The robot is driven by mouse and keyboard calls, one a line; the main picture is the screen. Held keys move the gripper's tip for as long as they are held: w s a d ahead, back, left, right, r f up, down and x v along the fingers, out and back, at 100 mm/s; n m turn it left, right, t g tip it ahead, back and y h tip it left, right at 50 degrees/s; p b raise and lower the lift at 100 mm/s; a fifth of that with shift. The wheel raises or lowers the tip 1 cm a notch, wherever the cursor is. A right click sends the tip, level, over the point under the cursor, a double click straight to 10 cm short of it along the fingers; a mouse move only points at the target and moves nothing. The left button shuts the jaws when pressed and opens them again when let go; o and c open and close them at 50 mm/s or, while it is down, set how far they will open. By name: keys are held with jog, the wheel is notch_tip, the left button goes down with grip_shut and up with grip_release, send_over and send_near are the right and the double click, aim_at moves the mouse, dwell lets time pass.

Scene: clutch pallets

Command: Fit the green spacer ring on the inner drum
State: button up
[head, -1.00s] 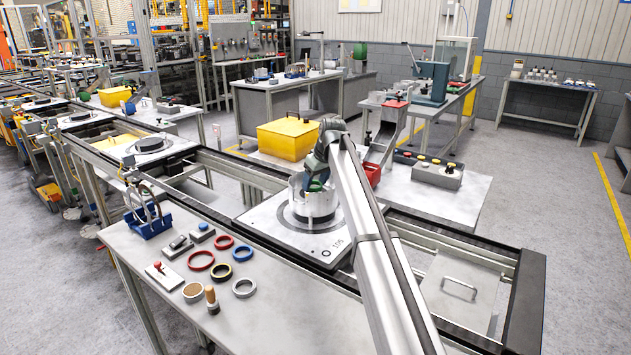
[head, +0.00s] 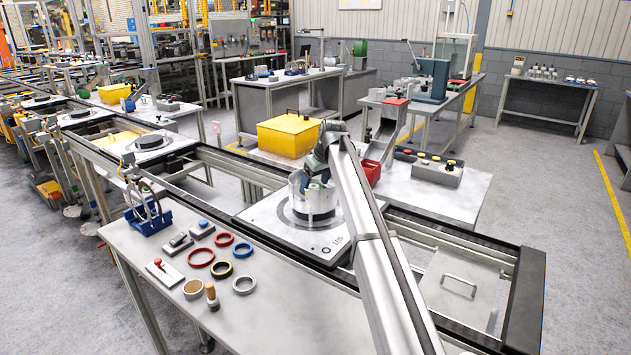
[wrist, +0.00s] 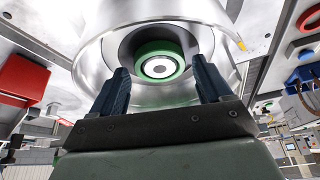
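The inner drum (wrist: 159,68) sits inside a shiny metal outer housing (wrist: 90,45). The green spacer ring (wrist: 152,48) is around the inner drum in the wrist view; how deep it sits is hard to tell. My gripper (wrist: 160,66) is open, with its two dark fingers apart on either side of the ring and clear space between fingertips and ring. In the head view the housing (head: 313,208) stands upright on a square pallet (head: 268,225), with my gripper above its opening. The arm and housing wall hide most of the ring there.
The front table holds red rings (head: 201,258), a blue ring (head: 243,250), a black ring (head: 221,270), a grey ring (head: 244,285) and a blue rack (head: 148,220). A yellow bin (head: 288,138) and a red bin (head: 372,172) stand behind the pallet.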

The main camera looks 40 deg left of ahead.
jog(key=shift+o, duration=0.8)
jog(key=shift+r, duration=0.2)
jog(key=v, duration=1.2)
jog(key=shift+r, duration=0.45)
